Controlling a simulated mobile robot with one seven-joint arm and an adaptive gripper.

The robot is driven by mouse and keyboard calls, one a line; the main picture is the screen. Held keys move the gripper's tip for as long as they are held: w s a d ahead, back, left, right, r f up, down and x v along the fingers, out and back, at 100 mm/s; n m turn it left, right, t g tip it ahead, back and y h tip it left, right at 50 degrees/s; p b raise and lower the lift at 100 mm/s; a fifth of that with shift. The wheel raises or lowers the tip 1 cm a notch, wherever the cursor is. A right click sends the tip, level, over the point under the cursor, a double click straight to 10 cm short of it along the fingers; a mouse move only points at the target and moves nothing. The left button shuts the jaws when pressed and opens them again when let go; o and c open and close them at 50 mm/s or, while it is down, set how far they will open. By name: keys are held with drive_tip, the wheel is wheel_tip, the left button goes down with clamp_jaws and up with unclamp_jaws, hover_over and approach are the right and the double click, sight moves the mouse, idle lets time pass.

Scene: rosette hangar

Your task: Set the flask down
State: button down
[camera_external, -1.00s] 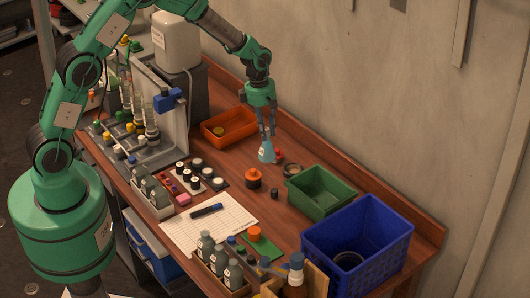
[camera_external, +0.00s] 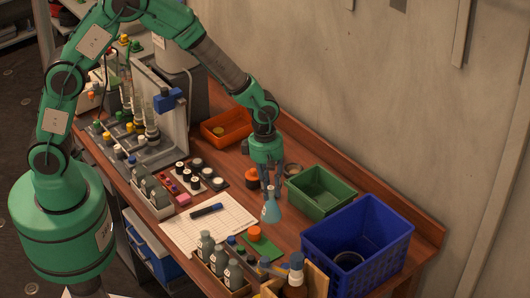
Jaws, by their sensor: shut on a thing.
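The flask (camera_external: 271,213) is pale blue with a small white label and a narrow neck. It hangs upright under my gripper (camera_external: 270,193), which points down and is shut on its neck. In the picture the flask is over the wooden workbench (camera_external: 290,231), between the paper sheet and the green bin. I cannot tell whether its base touches the wood.
A green bin (camera_external: 320,190) and a blue crate (camera_external: 358,245) stand to the right. An orange tray (camera_external: 228,127) is behind. An orange jar (camera_external: 252,178) sits beside my gripper. A paper sheet (camera_external: 190,238) with a marker (camera_external: 207,210) lies left. Small bottles (camera_external: 219,262) stand in front.

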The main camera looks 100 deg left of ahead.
sight(270, 201)
drive_tip(key=f, duration=0.4)
drive_tip(key=shift+d+f, duration=0.25)
drive_tip(key=shift+d, duration=0.15)
drive_tip(key=shift+f, duration=0.3)
drive_tip(key=shift+f, duration=3.2)
drive_tip(key=shift+f, duration=1.9)
